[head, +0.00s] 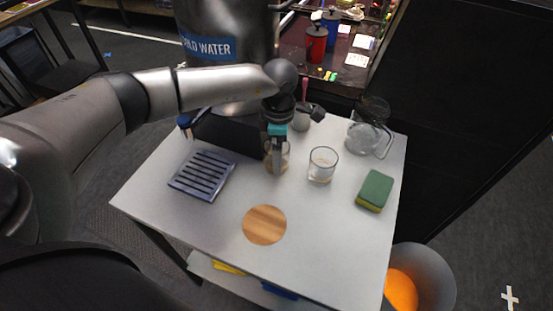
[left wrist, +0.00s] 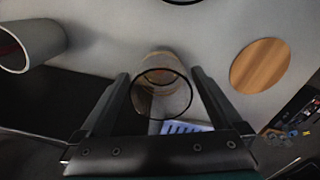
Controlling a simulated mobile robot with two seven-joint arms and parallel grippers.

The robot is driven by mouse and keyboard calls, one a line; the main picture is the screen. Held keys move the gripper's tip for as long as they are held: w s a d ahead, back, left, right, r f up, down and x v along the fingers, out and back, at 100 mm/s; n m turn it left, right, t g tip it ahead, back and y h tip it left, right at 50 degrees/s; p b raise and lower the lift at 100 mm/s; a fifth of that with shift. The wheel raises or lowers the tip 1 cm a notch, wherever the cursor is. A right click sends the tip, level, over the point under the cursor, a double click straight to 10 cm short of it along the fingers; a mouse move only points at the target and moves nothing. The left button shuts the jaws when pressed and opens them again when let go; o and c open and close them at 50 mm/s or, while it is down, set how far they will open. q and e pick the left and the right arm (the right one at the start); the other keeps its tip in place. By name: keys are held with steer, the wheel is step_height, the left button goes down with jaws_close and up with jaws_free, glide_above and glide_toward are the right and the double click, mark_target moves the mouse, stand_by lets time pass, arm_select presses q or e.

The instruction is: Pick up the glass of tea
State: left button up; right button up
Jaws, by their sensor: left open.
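The glass of tea (head: 285,160) stands upright on the white table and shows a brownish tint; my left gripper partly covers it in the head view. In the left wrist view the glass (left wrist: 165,103) sits between the spread fingers, its round rim toward the camera. My left gripper (head: 278,163) points down over the glass. Its fingers (left wrist: 161,75) are open on either side of the glass, and I cannot tell whether either touches it. My right gripper is not in view.
A clear glass (head: 322,165) stands close to the right. A wooden coaster (head: 264,225), slatted rack (head: 202,175), green-yellow sponge (head: 375,190), glass jug (head: 368,130) and grey cup (head: 301,118) share the table (head: 325,240). The cold water dispenser (head: 215,50) stands behind. The front right is clear.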

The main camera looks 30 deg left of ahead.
arm_select(q)
steer(key=c, duration=1.4)
steer(key=shift+r, duration=0.1)
